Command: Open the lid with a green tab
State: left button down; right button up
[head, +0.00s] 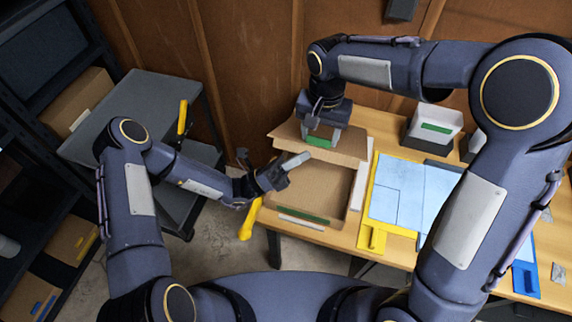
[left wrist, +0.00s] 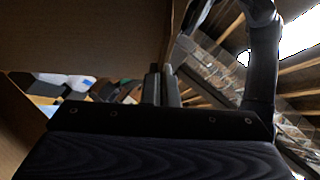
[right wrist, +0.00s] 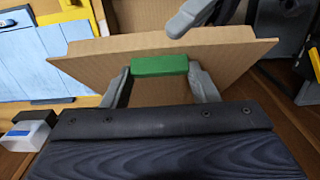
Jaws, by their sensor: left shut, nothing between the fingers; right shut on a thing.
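A cardboard box (head: 312,188) sits at the left end of the wooden table. Its cardboard lid (head: 345,158) is raised and tilted at the back of the box; it also fills much of the right wrist view (right wrist: 230,58). My right gripper (head: 320,140) is shut on the lid's green tab (right wrist: 160,65), with a finger at each end of the tab. My left gripper (head: 300,160) is shut and empty near the lid's lower left edge, over the box; its closed fingers show in the left wrist view (left wrist: 162,85). I cannot tell whether it touches the lid.
A yellow-edged board with blue panels (head: 400,190) lies right of the box. A grey cart (head: 130,100) stands left of the table, with floor between. The wooden wall is close behind.

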pick_arm(q)
jog(key=shift+d+r, duration=0.25)
jog(key=shift+d, duration=0.15)
pick_arm(e)
jog(key=shift+w+d+f, duration=0.15)
jog(key=shift+w+d, duration=0.05)
pick_arm(q)
jog(key=shift+w+r, duration=0.1)
